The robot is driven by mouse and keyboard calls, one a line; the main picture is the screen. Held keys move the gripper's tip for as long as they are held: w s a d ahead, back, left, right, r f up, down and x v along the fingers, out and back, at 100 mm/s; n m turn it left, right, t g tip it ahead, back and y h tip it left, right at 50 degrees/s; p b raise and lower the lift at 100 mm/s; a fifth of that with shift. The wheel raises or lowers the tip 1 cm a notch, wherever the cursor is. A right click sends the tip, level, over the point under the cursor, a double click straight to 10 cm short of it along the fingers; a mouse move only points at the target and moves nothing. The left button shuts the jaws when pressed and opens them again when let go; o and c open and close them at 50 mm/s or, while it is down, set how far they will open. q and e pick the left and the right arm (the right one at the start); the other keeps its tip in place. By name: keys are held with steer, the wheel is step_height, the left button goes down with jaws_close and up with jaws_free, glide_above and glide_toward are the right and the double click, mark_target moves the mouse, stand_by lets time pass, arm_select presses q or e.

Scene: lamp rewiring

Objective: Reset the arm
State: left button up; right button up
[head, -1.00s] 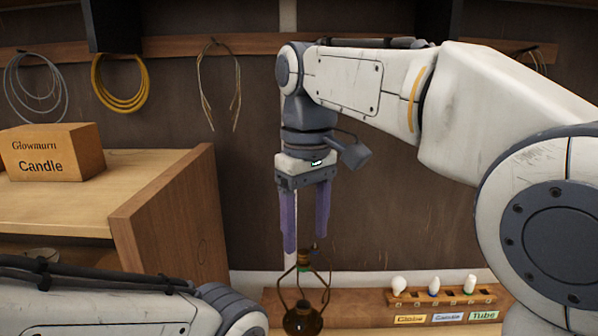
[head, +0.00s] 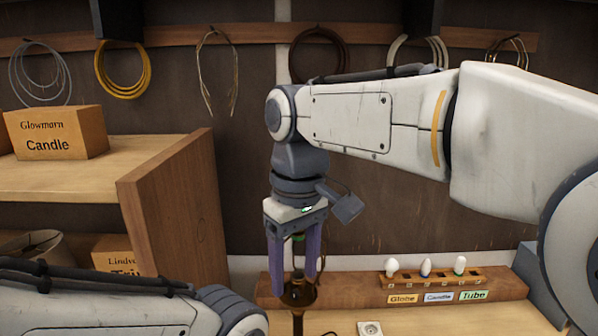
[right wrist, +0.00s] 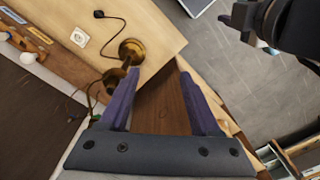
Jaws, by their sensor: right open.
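My right gripper (head: 307,268) is open, pointing down, with its two purple fingers at the top of a brass lamp (head: 298,296). The fingers hide part of the lamp's upper end, and I cannot tell whether they touch it. In the right wrist view the open fingers (right wrist: 152,82) have nothing between the tips; the lamp's brass base (right wrist: 132,50) stands on the bench beyond them. My left gripper (right wrist: 250,22) shows only partly at the top right of that view, away from the lamp, its jaws unclear.
A bulb rack (head: 432,281) with several bulbs stands on the bench behind the lamp, above Globe, Candle and Tube labels. A wooden shelf (head: 170,215) with a Candle box (head: 55,132) is at left. A white socket (head: 370,328) and a black cord (right wrist: 115,20) lie on the bench.

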steer(key=s+d+f+b, duration=0.1)
steer(key=s+f+b, duration=0.3)
steer(key=f, duration=0.5)
steer(key=s+d+f+b, duration=0.2)
steer(key=s+f+b, duration=0.2)
steer(key=f, duration=0.6)
steer(key=s+d+f+b, duration=0.2)
steer(key=s+f+b, duration=0.2)
steer(key=s+f, duration=0.3)
step_height(320, 180, down, 3)
steer(key=shift+s+f+m+y, duration=0.2)
steer(key=shift+m+y, duration=0.1)
steer(key=shift+y, duration=0.1)
steer(key=shift+d, duration=0.1)
